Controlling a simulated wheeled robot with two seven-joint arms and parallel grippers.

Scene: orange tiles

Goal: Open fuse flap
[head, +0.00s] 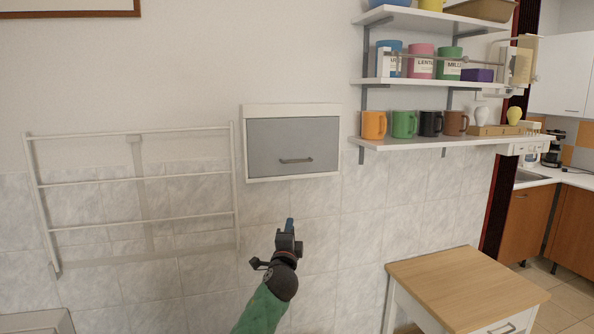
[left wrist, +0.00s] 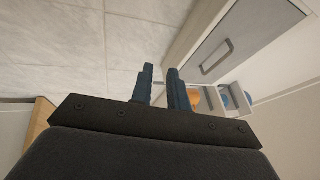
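The fuse flap (head: 292,146) is a grey panel in a white box frame on the wall, and it is closed. Its handle (head: 296,161) is a small horizontal bar near the lower edge. In the left wrist view the flap (left wrist: 245,35) and its handle (left wrist: 221,47) show at the upper right. My left gripper (head: 290,224) is below the box, apart from the handle. In the left wrist view its two dark fingers (left wrist: 161,72) stand a little apart with nothing between them. My right gripper is in neither view.
A white wall rack (head: 137,185) hangs left of the box. White shelves (head: 430,142) with mugs and canisters are close on its right. A wood-topped cabinet (head: 466,285) stands at lower right. The tiled wall around my left gripper is bare.

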